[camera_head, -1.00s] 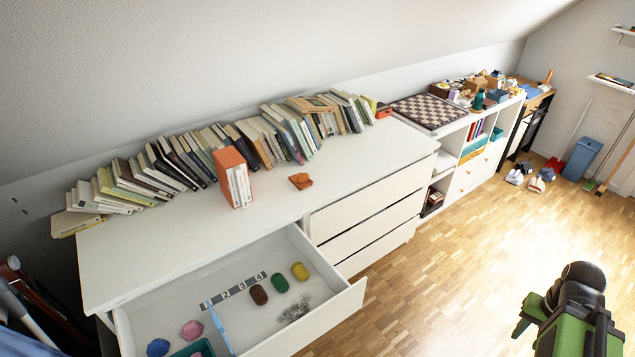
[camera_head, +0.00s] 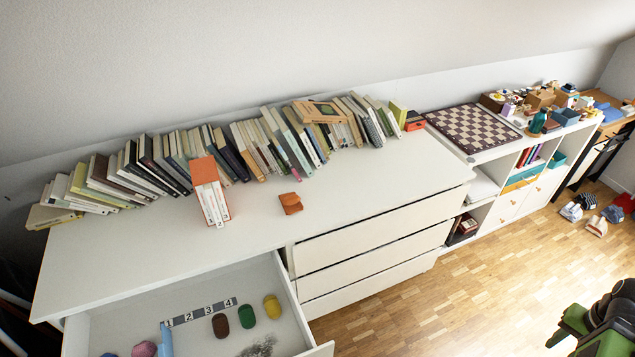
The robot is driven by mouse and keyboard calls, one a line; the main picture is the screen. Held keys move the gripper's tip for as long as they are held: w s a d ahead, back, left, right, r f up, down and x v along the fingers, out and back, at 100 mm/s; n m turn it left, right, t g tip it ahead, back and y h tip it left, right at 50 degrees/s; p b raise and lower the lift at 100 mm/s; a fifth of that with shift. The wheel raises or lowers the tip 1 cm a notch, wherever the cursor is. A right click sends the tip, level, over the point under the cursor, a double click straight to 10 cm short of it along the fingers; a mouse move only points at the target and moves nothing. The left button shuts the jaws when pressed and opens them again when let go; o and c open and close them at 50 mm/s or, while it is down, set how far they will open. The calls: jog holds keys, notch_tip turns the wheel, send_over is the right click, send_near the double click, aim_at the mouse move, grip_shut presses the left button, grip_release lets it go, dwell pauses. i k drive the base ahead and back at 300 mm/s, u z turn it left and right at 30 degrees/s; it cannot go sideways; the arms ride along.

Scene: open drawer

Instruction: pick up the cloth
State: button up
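A small crumpled orange-brown cloth (camera_head: 291,203) lies on the white top of the dresser (camera_head: 340,200), near the middle. It lies apart from the orange-and-white box of books (camera_head: 210,190) to its left. Part of my green and black arm shows at the bottom right corner, cut off by the picture edge. It is over the floor, well right of and away from the dresser. I cannot make out fingertips or whether my gripper is open or shut. Nothing visible touches the cloth.
A row of leaning books (camera_head: 240,150) runs along the wall behind. The open drawer (camera_head: 120,310) juts out at lower left, holding coloured pieces and a numbered strip (camera_head: 200,312). A checkered board (camera_head: 472,130) and small items stand farther right.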

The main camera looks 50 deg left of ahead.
aim_at(291, 204)
jog(key=i, duration=2)
jog(key=u, duration=1.85)
jog(key=k, duration=0.2)
jog(key=u, duration=2.6)
jog(key=i, duration=1.5)
jog(key=u, duration=0.2)
